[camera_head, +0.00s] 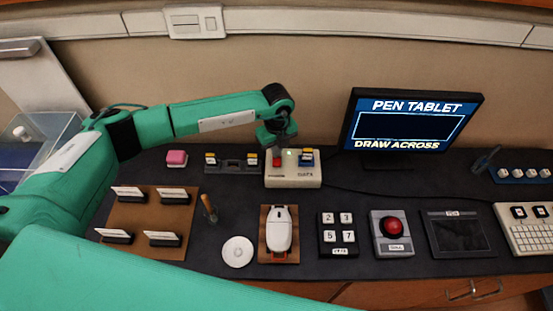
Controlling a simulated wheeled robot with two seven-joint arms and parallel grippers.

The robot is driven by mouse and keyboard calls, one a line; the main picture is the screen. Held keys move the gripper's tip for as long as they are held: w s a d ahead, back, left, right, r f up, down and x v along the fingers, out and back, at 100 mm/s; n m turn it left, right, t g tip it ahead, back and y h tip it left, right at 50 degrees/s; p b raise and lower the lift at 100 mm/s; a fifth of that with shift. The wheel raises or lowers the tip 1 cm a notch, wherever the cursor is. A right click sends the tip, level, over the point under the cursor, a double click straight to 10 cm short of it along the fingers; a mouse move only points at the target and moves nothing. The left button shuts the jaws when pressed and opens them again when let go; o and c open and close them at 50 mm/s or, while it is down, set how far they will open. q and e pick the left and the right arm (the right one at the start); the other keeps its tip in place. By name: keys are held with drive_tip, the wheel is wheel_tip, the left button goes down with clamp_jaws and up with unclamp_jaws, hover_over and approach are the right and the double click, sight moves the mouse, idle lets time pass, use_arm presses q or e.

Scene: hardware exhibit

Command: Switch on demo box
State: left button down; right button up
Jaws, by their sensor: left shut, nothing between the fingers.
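The demo box (293,180) is a small cream box with lettering on its front, standing on the dark table mat near the wall. A red rocker or button (277,162) shows at the left of its top, a small green light (289,153) shows near the middle, and a blue and yellow part (307,156) sits at the right. My left gripper (277,146) is shut and empty, pointing down right over the red part. I cannot tell whether the fingertips touch it. My right gripper is not in view.
A monitor (411,119) reading "PEN TABLET" stands right of the box. In front lie a mouse on a brown pad (266,246), a number keypad (338,233), a red dome button (392,226) and a tablet (458,234). A card board (124,215) lies left.

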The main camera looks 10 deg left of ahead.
use_arm(q)
drive_tip(key=shift+s, duration=0.1)
drive_tip(key=shift+r+p, duration=0.5)
drive_tip(key=shift+r, duration=0.15)
drive_tip(key=shift+r+p, duration=1.45)
drive_tip(key=shift+r, duration=1.35)
drive_tip(key=shift+f, duration=0.15)
